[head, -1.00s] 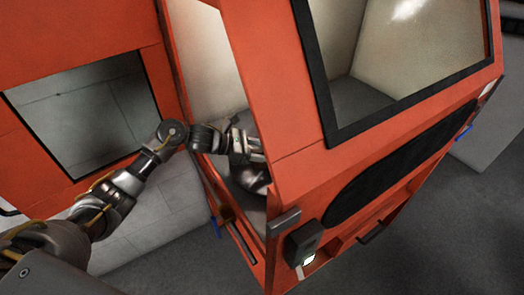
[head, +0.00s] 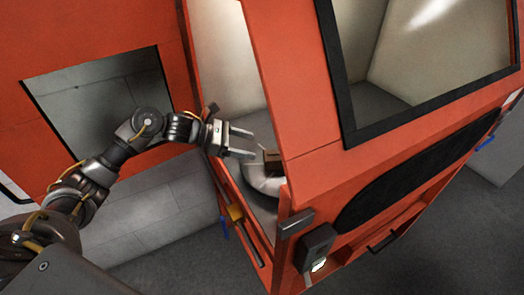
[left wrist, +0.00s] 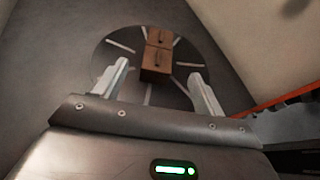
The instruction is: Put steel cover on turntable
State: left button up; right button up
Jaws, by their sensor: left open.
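My left gripper (head: 253,145) is open and empty at the side opening of the orange machine. In the left wrist view its two fingers (left wrist: 158,72) point toward the turntable. The turntable (left wrist: 112,62) is a dark round plate with light radial slots on the machine's grey floor; its curved edge shows in the head view (head: 263,185). Brown blocks (left wrist: 157,59) with dark marks sit near its middle, and a bit of brown shows in the head view (head: 272,159). I cannot tell whether either block is the steel cover. My right gripper is not in view.
The orange machine's front panel (head: 300,130) and window frame stand close right of the gripper and hide much of the inside. A dark box (head: 317,247) is on its front corner. A second orange unit with a dark opening (head: 100,110) stands left.

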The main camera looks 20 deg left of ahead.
pick_arm(q)
jog(key=v, duration=0.2)
jog(key=shift+s+a+r, duration=0.1)
jog(key=shift+s+a, duration=0.05)
jog(key=shift+a, duration=0.2)
